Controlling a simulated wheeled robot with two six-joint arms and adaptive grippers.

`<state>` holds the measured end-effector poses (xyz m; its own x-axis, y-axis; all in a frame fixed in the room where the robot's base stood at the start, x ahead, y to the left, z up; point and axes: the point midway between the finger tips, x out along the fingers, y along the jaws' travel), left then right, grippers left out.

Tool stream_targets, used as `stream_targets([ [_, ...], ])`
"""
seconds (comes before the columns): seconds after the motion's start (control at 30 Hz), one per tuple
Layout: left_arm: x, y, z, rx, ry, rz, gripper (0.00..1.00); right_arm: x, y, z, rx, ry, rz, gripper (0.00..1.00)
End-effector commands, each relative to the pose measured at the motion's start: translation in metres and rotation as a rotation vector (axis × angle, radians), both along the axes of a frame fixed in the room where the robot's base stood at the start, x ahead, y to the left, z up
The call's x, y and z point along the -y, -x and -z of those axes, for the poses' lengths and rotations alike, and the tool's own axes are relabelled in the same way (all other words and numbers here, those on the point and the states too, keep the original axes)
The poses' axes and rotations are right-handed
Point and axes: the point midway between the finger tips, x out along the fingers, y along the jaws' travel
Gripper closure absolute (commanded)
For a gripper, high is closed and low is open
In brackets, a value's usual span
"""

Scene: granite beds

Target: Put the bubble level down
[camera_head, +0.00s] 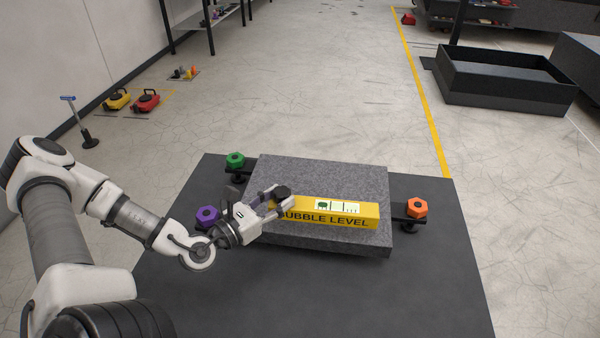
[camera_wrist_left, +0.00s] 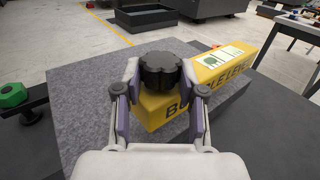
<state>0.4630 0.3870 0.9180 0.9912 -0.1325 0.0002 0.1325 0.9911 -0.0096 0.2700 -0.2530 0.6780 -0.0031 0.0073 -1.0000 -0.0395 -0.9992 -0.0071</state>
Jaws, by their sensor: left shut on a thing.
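The bubble level (camera_head: 345,211) is a long yellow block with black lettering and a pale label, at the middle of the head view. It lies along the grey granite plate (camera_head: 340,175), at or just above its surface; I cannot tell whether it touches. A black knob (camera_wrist_left: 160,72) is at its left end. My left gripper (camera_head: 278,197) is shut on that end, its fingers on either side of it. The level (camera_wrist_left: 215,75) runs off to the upper right in the left wrist view. My right gripper is not in view.
The plate rests on a dark table (camera_head: 420,290) with green (camera_head: 235,160), purple (camera_head: 207,215) and orange (camera_head: 417,207) knobs around it. The back of the plate is clear. A black open bin (camera_head: 505,85) stands on the floor at the far right.

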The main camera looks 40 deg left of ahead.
Motion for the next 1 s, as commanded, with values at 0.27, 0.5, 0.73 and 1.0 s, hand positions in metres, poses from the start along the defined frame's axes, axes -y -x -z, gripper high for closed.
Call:
stream_targets([
  [0.27, -0.045, -0.053, 0.009, 0.005, -0.006, 0.0, 1.0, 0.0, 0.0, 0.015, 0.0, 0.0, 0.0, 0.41],
  [0.5, -0.074, -0.088, 0.013, 0.002, -0.004, 0.001, 1.0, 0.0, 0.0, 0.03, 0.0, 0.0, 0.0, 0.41],
  [0.73, -0.083, -0.098, 0.035, -0.003, -0.003, 0.003, 1.0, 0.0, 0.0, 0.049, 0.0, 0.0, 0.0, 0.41],
  [1.0, -0.083, -0.098, 0.047, 0.001, 0.0, 0.001, 1.0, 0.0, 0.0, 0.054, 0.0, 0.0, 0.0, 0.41],
])
